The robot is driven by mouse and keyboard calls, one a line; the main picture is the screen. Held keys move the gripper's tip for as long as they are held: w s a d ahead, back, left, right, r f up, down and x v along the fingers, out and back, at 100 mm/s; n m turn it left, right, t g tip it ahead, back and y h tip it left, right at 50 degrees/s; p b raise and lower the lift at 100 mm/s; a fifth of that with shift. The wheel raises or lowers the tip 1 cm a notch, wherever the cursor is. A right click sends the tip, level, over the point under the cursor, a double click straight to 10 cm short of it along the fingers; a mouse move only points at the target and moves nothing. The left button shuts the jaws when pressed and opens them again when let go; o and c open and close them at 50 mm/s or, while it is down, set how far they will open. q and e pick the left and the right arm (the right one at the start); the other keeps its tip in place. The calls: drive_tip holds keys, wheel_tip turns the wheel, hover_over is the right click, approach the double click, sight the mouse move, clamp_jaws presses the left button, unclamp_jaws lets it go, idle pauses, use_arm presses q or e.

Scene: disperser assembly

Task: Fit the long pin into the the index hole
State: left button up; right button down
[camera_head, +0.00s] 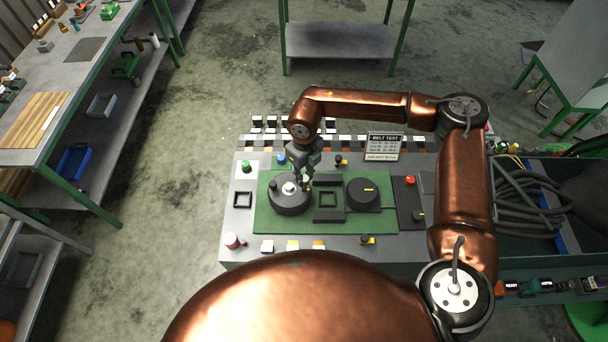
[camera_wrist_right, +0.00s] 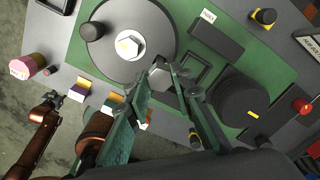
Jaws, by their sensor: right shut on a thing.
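My right gripper (camera_head: 308,180) hangs over the right edge of a dark round disc (camera_head: 290,203) on the green panel. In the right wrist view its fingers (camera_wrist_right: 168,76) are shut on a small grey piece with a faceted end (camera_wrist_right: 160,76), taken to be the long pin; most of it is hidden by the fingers. The disc (camera_wrist_right: 125,62) carries a bright hex nut (camera_wrist_right: 131,44) at its centre and a dark knob (camera_wrist_right: 92,30). I cannot make out the index hole. A dark gripper, likely my left (camera_wrist_right: 50,104), shows small at the lower left of the wrist view.
A second dark dial (camera_head: 362,194) sits right of the disc, with square frames between them. A red button (camera_head: 409,181), yellow-topped switches and a pink-capped knob (camera_head: 232,241) stand around the panel. A Belt Test sign (camera_head: 383,146) stands behind. A cable bin (camera_head: 530,213) is right.

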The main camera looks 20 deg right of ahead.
drive_tip(key=shift+f+b, duration=1.75)
drive_tip(key=shift+f, duration=0.7)
drive_tip(key=c, duration=1.6)
unclamp_jaws()
drive_tip(key=shift+r, duration=0.1)
wheel_tip(320, 180, up, 12)
